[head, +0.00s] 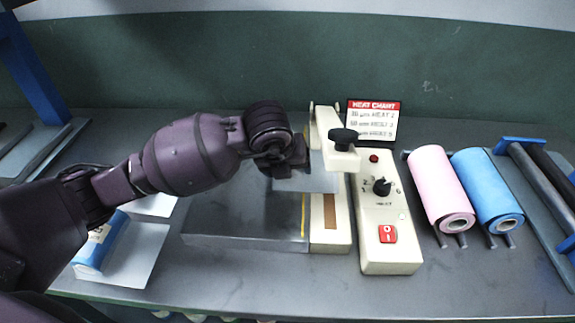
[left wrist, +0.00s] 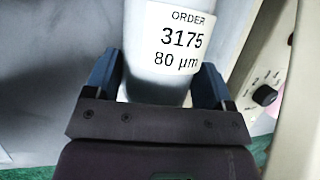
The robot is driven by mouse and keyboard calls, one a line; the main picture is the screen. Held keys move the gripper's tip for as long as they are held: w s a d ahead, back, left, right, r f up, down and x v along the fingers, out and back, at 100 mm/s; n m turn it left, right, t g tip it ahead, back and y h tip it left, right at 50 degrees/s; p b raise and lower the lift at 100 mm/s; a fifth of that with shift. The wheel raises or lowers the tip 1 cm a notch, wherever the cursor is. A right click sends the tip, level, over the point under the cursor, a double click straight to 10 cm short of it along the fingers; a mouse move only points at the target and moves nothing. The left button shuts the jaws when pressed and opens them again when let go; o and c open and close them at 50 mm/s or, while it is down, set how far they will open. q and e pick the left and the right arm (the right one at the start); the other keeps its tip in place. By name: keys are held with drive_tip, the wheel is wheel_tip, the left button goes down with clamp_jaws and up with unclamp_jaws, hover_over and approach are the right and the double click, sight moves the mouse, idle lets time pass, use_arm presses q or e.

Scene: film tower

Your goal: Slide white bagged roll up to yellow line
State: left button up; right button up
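The white bagged roll (left wrist: 160,75) fills the space between my left gripper's fingers in the left wrist view. Its label reads "ORDER 3175 80 µm". In the head view my left gripper (head: 295,162) is over the right part of the grey plate, beside the sealer, and hides most of the roll. A pale flap of bag (head: 318,182) shows past the gripper. The fingers (left wrist: 160,85) look closed on the roll's sides. The thin yellow line (head: 304,215) runs along the plate's right edge, and its upper part is hidden. My right gripper is not in view.
The cream heat sealer (head: 330,235) has a raised arm with a black knob (head: 343,138). Its control box (head: 390,235) has a dial and red switch. A heat chart (head: 373,120) stands behind. Pink (head: 440,185) and blue (head: 488,185) rolls lie right. A blue bagged roll (head: 98,245) lies left.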

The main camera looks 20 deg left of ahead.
use_arm(q)
drive_tip(key=o, duration=0.4)
drive_tip(key=p+v, duration=0.2)
drive_tip(key=v, duration=0.8)
drive_tip(key=shift+s+r, duration=0.15)
drive_tip(key=shift+r, duration=0.25)
drive_tip(key=shift+s, duration=0.1)
